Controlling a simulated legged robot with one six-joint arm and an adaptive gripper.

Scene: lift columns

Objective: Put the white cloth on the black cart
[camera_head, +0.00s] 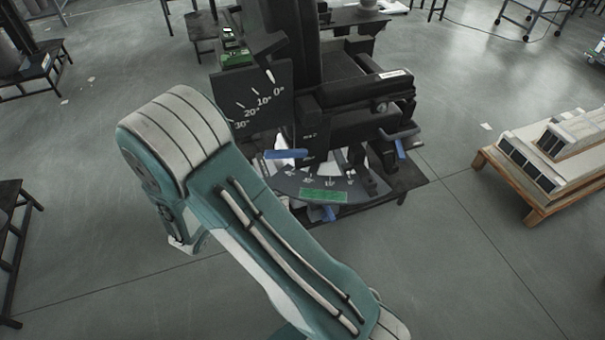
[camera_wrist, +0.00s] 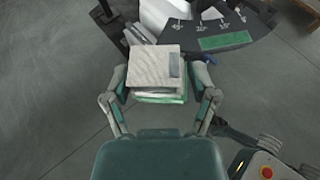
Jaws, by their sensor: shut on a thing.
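In the wrist view, my gripper (camera_wrist: 160,88) has a finger on each side of a pale, square, layered thing. This looks like the white cloth (camera_wrist: 153,64), folded, with a greenish layer at its lower edge. It is held above the grey floor, in front of the machine's curved plate (camera_wrist: 215,33). In the head view my arm hides most of the gripper and what it holds. No black cart can be told for sure; a black table (camera_head: 410,183) stands under the machine, and a low dark table (camera_head: 42,70) stands at the far left.
The black machine (camera_head: 345,100) with an angle scale rises beyond my arm. A wooden pallet (camera_head: 490,160) with pale blocks (camera_head: 560,145) is at the right. A dark table edge (camera_head: 20,225) shows at the left. Grey floor is open between them.

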